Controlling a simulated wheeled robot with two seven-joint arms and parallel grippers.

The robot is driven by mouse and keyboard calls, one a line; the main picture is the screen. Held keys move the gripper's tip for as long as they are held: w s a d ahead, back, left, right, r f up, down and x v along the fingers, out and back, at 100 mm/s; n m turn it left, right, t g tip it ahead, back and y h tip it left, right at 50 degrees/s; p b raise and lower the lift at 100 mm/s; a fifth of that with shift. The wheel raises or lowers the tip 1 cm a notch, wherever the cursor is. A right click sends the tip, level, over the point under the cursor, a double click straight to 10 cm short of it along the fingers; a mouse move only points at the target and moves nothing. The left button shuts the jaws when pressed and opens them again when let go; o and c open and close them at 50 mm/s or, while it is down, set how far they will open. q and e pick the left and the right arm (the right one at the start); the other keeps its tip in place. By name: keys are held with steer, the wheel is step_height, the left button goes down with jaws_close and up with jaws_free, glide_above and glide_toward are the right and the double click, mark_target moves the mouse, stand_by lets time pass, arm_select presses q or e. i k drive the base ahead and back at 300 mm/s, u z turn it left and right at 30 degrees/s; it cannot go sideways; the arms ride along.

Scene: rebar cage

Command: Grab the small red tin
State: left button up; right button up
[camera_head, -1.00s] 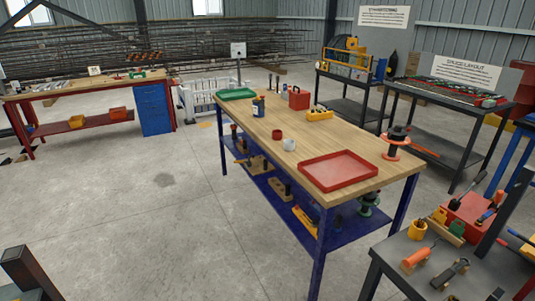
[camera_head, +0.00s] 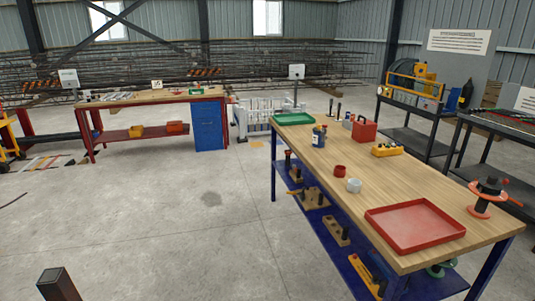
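A small red tin (camera_head: 339,170) stands upright on the wooden top of the blue-legged workbench (camera_head: 400,185), left of the bench's middle. A small whitish cup-like thing (camera_head: 354,185) stands just in front of it, to its right. Neither of my grippers is in view, so nothing shows near the tin.
The bench also holds a red tray (camera_head: 415,226), a green tray (camera_head: 294,119), a blue bottle (camera_head: 319,137), a red box (camera_head: 364,130) and a yellow block (camera_head: 387,149). Open concrete floor lies left of the bench. A dark post (camera_head: 58,284) stands at bottom left.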

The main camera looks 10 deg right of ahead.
mark_target(339, 171)
steer(key=u, duration=0.35)
steer(key=i, duration=2.05)
steer(key=z, duration=0.6)
steer(key=i, duration=1.45)
steer(key=z, duration=1.25)
